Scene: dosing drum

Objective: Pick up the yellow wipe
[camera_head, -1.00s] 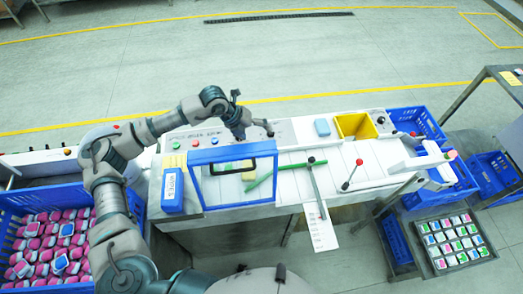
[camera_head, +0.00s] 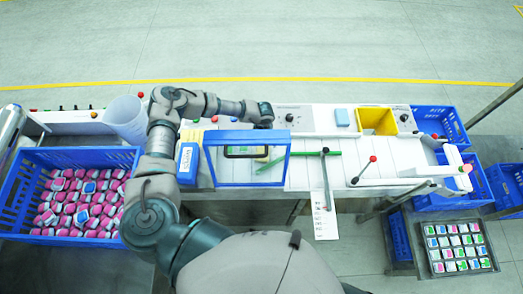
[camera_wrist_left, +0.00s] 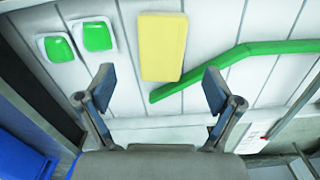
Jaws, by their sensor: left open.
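The yellow wipe (camera_wrist_left: 162,47) is a flat yellow rectangle lying on the white slatted surface in the left wrist view. My left gripper (camera_wrist_left: 157,82) is open and empty, its two fingers spread wide. The wipe shows beyond the fingertips, centred roughly between them, and does not look touched. In the head view my left arm reaches over the blue-framed clear panel (camera_head: 287,172), its wrist just behind it. That panel and its dark handle largely obscure the wipe there. No right gripper shows.
A green bar (camera_wrist_left: 240,62) lies just right of the wipe. Two green-and-white pods (camera_wrist_left: 98,36) lie to its left. A blue crate (camera_head: 85,157) of pink-and-white pods stands at the left. A yellow bin (camera_head: 378,120) is at the back right.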

